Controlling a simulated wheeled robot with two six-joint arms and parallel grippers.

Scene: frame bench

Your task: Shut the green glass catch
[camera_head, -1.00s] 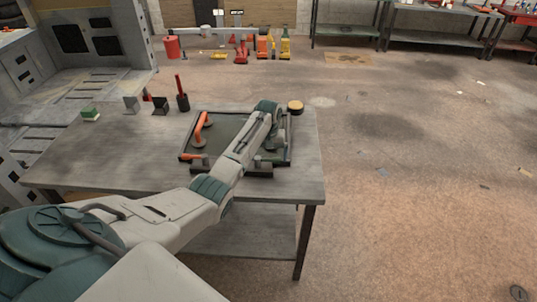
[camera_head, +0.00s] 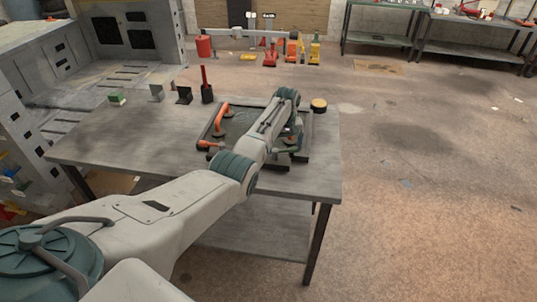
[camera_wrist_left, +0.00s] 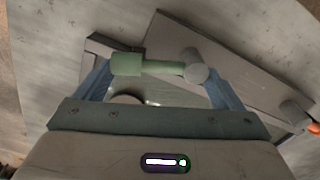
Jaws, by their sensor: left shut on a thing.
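The green glass catch (camera_wrist_left: 150,66) shows in the wrist view as a green bar with a thick end, beside a grey round post. The blue fingers of my left gripper (camera_wrist_left: 158,78) stand on either side of it, and the gripper is shut on it. In the head view my left gripper (camera_head: 288,136) is at the right side of a dark frame (camera_head: 204,132) lying on the bench, largely hidden by my own arm. A little green of the catch shows below the wrist. My right gripper is not in view.
An orange-handled part (camera_head: 221,116) is at the frame's left side. A round yellow-topped tin (camera_head: 319,105) stands beyond its right corner. A dark holder with a red stick (camera_head: 206,90), small blocks and a green-topped block (camera_head: 117,98) stand along the bench's back left. The bench's front left is clear.

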